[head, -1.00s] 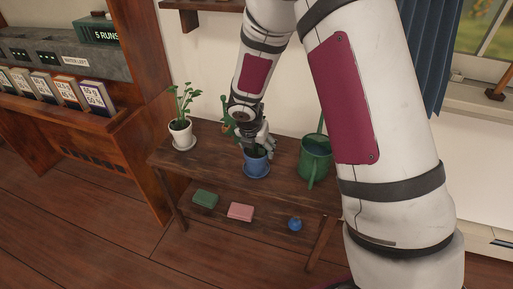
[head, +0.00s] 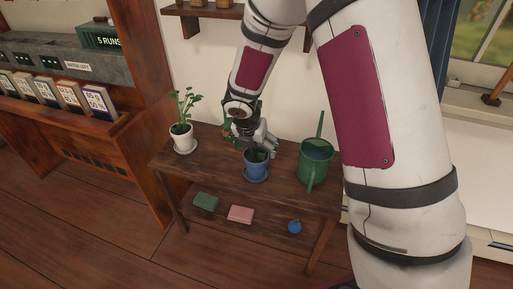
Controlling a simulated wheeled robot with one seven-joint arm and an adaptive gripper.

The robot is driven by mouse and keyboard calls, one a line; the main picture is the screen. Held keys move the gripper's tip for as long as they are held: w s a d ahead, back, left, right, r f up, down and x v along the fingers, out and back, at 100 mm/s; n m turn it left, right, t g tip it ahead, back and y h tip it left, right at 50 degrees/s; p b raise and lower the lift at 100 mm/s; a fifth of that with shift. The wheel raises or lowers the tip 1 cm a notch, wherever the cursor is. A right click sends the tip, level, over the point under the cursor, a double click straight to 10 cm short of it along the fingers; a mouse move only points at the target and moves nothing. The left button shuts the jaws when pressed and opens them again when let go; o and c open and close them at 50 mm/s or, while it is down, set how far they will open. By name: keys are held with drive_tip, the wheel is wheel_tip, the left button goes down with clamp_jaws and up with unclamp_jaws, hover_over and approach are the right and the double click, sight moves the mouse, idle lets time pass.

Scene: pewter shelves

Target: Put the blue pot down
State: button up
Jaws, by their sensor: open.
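The blue pot (head: 256,169) stands upright on a blue saucer on the wooden table, with a green plant in it. My gripper (head: 262,146) is open just above and behind the pot, close to the plant's leaves. Part of the plant is hidden by the gripper. I cannot tell whether a finger still touches the pot's rim.
A white pot (head: 182,141) with a plant stands on the table to the left. A green watering can (head: 314,164) stands close on the right. Another plant is partly hidden behind my gripper. The lower shelf holds a green box (head: 206,201), a pink box (head: 240,214) and a blue round object (head: 294,227).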

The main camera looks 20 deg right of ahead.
drive_tip(key=p+v, duration=0.2)
drive_tip(key=v, duration=0.6)
drive_tip(key=shift+p, duration=0.35)
drive_tip(key=s+d+r+m+g+h, duration=0.1)
drive_tip(key=s+d+r+m, duration=0.3)
drive_tip(key=s+r+m, duration=0.45)
drive_tip(key=s+d+r+m+g, duration=0.1)
drive_tip(key=s+d+r+m, duration=0.3)
drive_tip(key=s+r+m, duration=0.4)
drive_tip(key=s+a+r+m+y, duration=0.1)
drive_tip(key=s+a+m+y, duration=0.1)
drive_tip(key=s+m, duration=0.4)
drive_tip(key=s+a+r+m+g+y, duration=0.1)
drive_tip(key=s+m, duration=0.5)
drive_tip(key=s, duration=0.9)
drive_tip(key=shift+a+y, duration=0.4)
drive_tip(key=shift+a, duration=0.3)
drive_tip(key=shift+r+m, duration=0.1)
drive_tip(key=shift+m, duration=0.15)
wheel_tip(320, 180, up, 20)
drive_tip(key=t+p, duration=0.3)
drive_tip(key=p, duration=1.5)
drive_tip(key=shift+a, duration=0.15)
